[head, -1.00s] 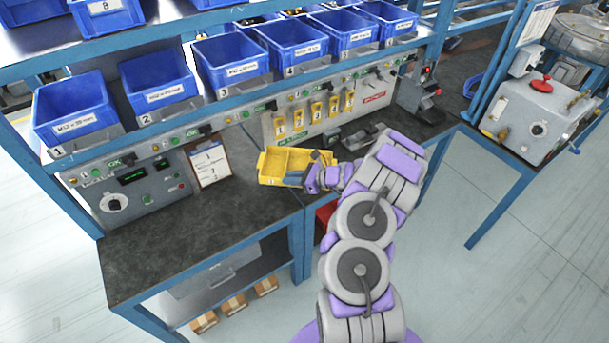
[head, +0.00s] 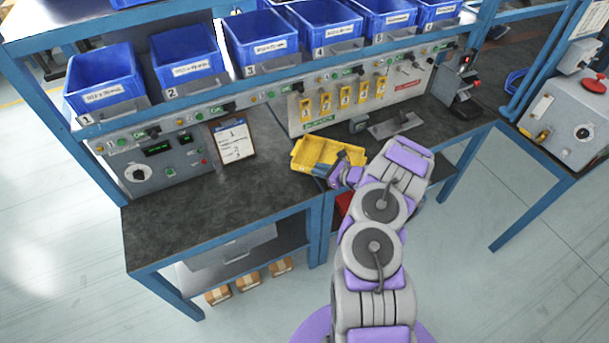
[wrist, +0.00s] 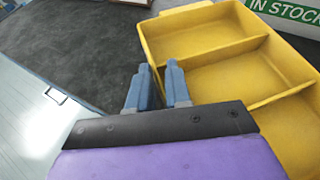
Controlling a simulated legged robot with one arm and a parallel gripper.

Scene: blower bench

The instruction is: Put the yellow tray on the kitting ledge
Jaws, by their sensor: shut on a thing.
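In the wrist view the tray (wrist: 213,60) fills the upper right. I cannot tell whether the tray rests on the bench or is slightly raised. No surface is clearly marked as the kitting ledge.
A clipboard (head: 234,141) leans left of the tray. Blue numbered bins (head: 181,56) line the shelf above. A grey flat tool (head: 396,124) and a red-buttoned device (head: 460,88) are to the right. The bench top (head: 185,215) at front left is bare.

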